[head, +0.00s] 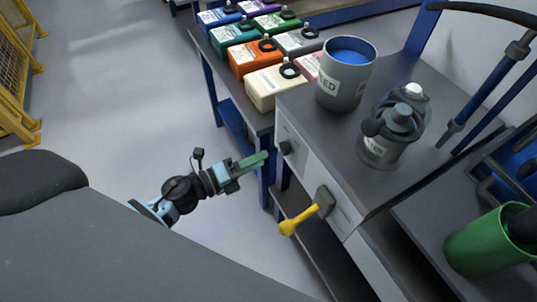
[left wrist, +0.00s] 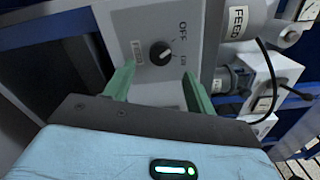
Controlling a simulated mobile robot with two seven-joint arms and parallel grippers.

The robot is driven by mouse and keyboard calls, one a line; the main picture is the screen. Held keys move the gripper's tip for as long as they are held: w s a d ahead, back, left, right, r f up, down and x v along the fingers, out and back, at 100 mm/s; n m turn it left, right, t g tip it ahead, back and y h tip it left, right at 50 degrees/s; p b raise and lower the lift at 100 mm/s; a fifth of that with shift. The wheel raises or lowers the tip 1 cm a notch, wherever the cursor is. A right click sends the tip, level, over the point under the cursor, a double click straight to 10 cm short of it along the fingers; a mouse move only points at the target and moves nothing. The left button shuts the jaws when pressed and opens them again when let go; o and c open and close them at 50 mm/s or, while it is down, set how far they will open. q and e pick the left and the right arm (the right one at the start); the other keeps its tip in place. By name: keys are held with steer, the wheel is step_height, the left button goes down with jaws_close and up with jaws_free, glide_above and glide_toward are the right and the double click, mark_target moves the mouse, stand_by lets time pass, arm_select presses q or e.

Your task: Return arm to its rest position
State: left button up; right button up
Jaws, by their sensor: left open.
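My left gripper (head: 252,162) is in the head view, in front of the grey cabinet and left of its black knob (head: 285,147). In the left wrist view its two green fingers (left wrist: 158,76) are spread apart with nothing between them. Beyond them is the round black knob (left wrist: 160,53) on a grey panel, with "OFF" and a second, less clear mark beside it. The fingers appear apart from the knob. My right gripper is not in view.
The cabinet (head: 345,222) carries a yellow-handled lever (head: 300,220). On top stand a grey "FEED" container (head: 345,85) with blue contents and a dark canister (head: 390,135). Several coloured jugs (head: 275,85) line the bench behind. Open floor (head: 125,110) lies to the left.

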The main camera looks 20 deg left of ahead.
arm_select(q)
steer(key=shift+s+a, duration=0.35)
steer(key=shift+s, duration=0.15)
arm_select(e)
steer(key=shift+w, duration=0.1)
